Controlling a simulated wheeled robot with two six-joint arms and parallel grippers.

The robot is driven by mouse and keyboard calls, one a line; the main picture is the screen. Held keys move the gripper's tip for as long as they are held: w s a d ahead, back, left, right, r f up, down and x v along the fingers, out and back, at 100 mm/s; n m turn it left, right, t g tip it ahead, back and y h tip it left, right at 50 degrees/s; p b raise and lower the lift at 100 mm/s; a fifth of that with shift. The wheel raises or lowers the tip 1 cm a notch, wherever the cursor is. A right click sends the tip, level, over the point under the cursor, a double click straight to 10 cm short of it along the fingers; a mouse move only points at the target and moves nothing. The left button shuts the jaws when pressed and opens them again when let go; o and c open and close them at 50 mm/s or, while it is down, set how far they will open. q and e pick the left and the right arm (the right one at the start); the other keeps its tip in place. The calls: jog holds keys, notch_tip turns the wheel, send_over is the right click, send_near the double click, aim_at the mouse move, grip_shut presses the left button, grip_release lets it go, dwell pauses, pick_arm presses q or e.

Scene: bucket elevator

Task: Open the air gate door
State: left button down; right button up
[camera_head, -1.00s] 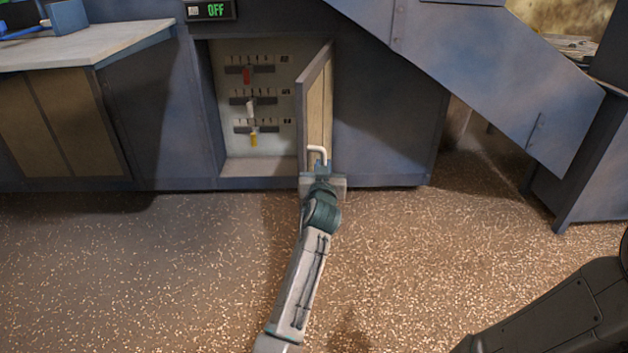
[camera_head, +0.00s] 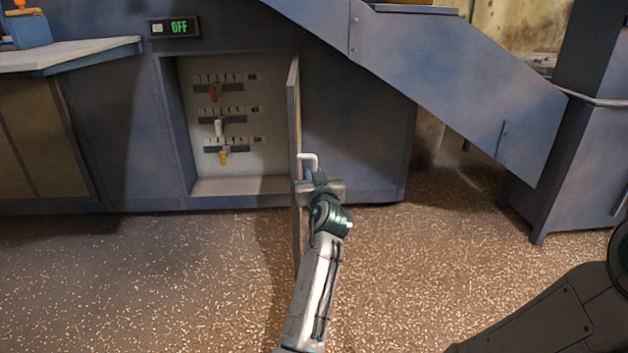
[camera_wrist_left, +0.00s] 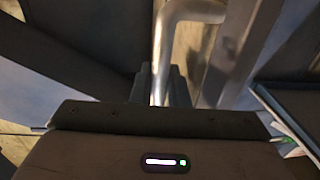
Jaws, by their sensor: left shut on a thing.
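The air gate door (camera_head: 294,120) stands swung out from its cabinet, seen nearly edge-on in the head view. Its white bent handle (camera_head: 308,157) is on the right side of the door panel. My left gripper (camera_head: 318,177) is shut on the handle; the wrist hides the fingertips in the head view. In the left wrist view the metal handle (camera_wrist_left: 163,55) runs down between the fingers of my left gripper (camera_wrist_left: 160,90). Inside the open cabinet are a red lever (camera_head: 213,93), a white lever (camera_head: 218,127) and a yellow lever (camera_head: 223,157). My right gripper is out of view.
A sloping blue chute (camera_head: 440,70) is at the right. A worktop (camera_head: 70,53) juts out at the left. The speckled floor (camera_head: 130,280) in front is clear.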

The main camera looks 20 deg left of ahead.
pick_arm(q)
jog(key=shift+d+f, duration=0.15)
jog(key=c, duration=1.8)
grip_release()
jog(key=shift+s, duration=0.1)
